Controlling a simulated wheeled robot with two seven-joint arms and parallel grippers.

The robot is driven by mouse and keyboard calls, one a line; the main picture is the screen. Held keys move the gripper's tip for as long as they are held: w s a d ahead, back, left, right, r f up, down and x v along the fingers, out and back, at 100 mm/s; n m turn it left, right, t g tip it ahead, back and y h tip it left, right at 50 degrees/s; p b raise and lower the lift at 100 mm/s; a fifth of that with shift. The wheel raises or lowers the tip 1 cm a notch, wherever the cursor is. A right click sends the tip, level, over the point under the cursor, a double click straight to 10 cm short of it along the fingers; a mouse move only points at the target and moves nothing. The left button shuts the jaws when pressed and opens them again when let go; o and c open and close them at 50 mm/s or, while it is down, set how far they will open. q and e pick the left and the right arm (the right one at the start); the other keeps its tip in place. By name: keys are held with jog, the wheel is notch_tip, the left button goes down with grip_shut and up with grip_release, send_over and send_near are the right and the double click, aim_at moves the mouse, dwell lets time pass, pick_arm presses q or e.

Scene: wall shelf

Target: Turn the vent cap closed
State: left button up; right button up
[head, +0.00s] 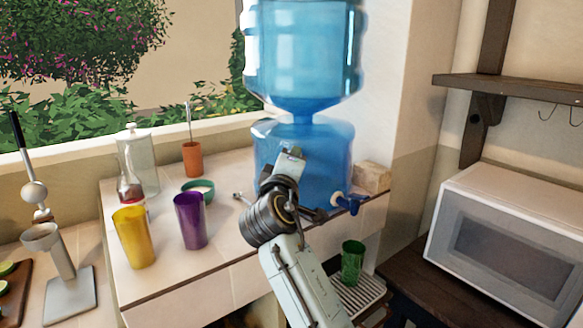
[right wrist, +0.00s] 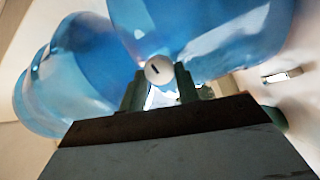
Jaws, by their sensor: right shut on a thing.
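The vent cap (right wrist: 158,70) is a small white disc with a short dark mark, beside the blue water container in the right wrist view. The mark lies at a slight tilt. My right gripper (right wrist: 160,76) has one finger on each side of the cap and is shut on it. In the head view my right arm reaches up from the bottom to the lower blue container (head: 335,150), and the cap is hidden behind my gripper or cannot be made out. My left gripper is in neither view.
A large blue bottle (head: 305,45) stands inverted on the lower container, which has a blue tap (head: 350,204). A green cup (head: 352,262) stands below it. Purple (head: 190,222) and yellow (head: 132,238) cups stand left of my arm; a microwave (head: 510,245) is at right.

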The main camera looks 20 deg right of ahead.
dwell(0.4)
jog(key=o, duration=1)
jog(key=shift+c, duration=0.2)
jog(key=v, duration=1.3)
jog(key=shift+s+b, duration=0.15)
jog(key=shift+b, duration=0.15)
jog(key=shift+a, duration=0.1)
